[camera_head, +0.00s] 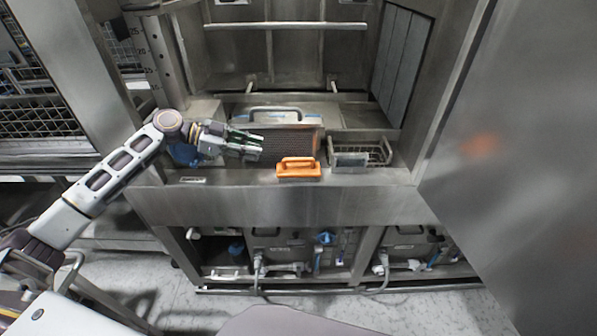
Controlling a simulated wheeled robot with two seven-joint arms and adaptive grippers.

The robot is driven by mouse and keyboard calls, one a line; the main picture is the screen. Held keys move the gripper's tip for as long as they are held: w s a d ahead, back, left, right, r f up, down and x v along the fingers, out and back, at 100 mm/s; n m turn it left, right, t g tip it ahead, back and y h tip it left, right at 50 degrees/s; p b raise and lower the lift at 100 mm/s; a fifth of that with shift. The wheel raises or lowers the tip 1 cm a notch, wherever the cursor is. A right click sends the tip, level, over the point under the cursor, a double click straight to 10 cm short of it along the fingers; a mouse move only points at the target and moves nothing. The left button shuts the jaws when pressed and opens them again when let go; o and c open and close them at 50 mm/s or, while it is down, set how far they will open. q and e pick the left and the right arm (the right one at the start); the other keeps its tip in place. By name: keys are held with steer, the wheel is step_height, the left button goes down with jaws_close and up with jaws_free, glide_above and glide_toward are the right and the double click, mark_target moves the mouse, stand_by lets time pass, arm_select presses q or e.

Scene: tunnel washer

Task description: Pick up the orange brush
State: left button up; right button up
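The orange brush (299,168) lies near the front edge of the steel ledge, with its handle on top. My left gripper (261,147) reaches in from the left above the ledge, to the left of the brush and a little farther back. Its fingers point right and look apart, with nothing visible between them. It does not touch the brush. My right gripper is not in view.
Behind the brush stand a dark mesh-like block (285,143) and a grey case with a handle (278,115). A wire basket (375,152) is to its right. A large steel panel (520,150) fills the right side. Pipes and valves sit below the ledge.

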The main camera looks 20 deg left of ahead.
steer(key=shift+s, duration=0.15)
arm_select(q)
steer(key=p, duration=0.1)
glide_above(280, 169)
steer(key=shift+f, duration=1.6)
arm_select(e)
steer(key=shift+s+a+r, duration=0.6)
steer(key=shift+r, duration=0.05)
